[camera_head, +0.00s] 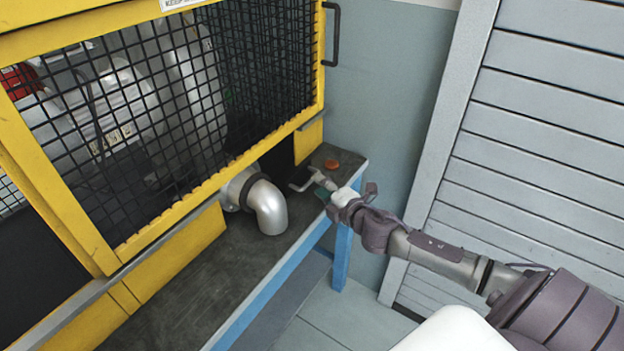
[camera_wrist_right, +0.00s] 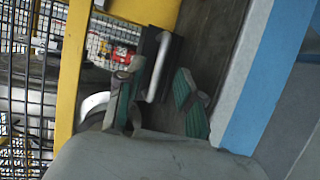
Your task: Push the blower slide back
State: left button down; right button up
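The blower slide shows in the right wrist view as a dark plate (camera_wrist_right: 149,45) with a pale bar handle (camera_wrist_right: 157,68). In the head view the handle (camera_head: 299,187) sits low beside the yellow guard, close to my right fingertips. My right gripper (camera_head: 319,183) is open over the bench end; its green-padded fingers (camera_wrist_right: 158,88) stand apart on either side of the handle's near end in the wrist view. I cannot tell whether they touch it. The bent silver blower pipe (camera_head: 268,205) sticks out left of the handle. My left gripper is not in view.
A yellow mesh guard (camera_head: 215,180) encloses the machine above the dark bench top (camera_head: 190,300). An orange-red button (camera_head: 332,164) sits at the bench's far end. Blue bench legs (camera_head: 342,255) and a grey slatted shutter (camera_head: 530,130) stand at the right. The bench front is clear.

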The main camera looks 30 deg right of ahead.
jog(key=shift+w+f, duration=0.25)
jog(key=shift+w, duration=0.95)
jog(key=shift+w+f, duration=0.25)
jog(key=shift+w, duration=0.9)
grip_shut()
